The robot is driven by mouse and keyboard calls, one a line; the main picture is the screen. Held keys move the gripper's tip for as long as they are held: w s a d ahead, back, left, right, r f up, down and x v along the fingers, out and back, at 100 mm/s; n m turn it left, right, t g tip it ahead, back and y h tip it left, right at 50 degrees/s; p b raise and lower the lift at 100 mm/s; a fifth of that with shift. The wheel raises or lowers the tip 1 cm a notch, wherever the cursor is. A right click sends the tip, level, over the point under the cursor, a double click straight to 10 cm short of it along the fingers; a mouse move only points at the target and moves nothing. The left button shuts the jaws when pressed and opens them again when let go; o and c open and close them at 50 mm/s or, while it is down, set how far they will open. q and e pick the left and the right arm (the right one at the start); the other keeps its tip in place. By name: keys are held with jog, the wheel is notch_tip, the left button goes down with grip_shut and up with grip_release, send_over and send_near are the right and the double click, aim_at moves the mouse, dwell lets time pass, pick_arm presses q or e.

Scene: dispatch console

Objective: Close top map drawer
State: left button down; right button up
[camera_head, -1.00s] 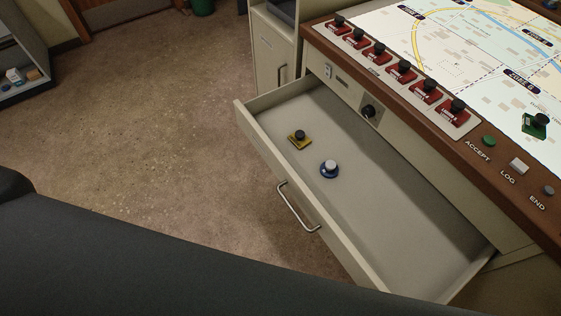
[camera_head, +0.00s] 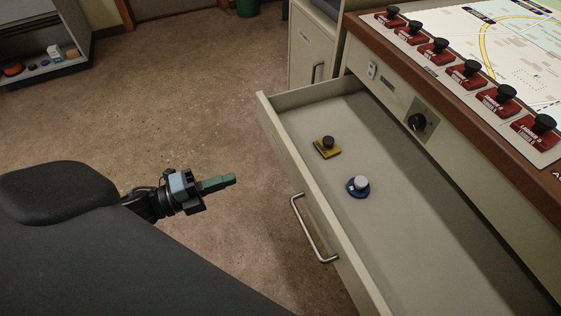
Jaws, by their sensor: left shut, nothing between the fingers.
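The top map drawer (camera_head: 292,150) is pulled out from the console. Its metal bar handle (camera_head: 311,232) is on the front panel, facing left. A yellow piece with a black knob (camera_head: 327,149) and a blue round piece with a white knob (camera_head: 358,187) sit inside on the drawer floor. My left gripper (camera_head: 230,180) has green fingers and is shut and empty. It is in the air to the left of the drawer front, apart from the handle. My right gripper is not in view.
The console top (camera_head: 370,42) carries a lit map and a row of red pieces with black knobs. A dark rotary knob (camera_head: 418,122) is on the console front above the drawer. A cabinet (camera_head: 307,45) stands behind. The floor (camera_head: 190,110) left of the drawer is clear.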

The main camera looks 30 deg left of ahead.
pick_arm(q)
send_near(291, 158)
jog(key=x, duration=0.5)
jog(key=shift+d+r, duration=0.15)
jog(key=shift+d, duration=0.05)
jog(key=shift+w+d, duration=0.35)
jog(key=shift+w, duration=0.2)
jog(key=shift+w+d, duration=0.15)
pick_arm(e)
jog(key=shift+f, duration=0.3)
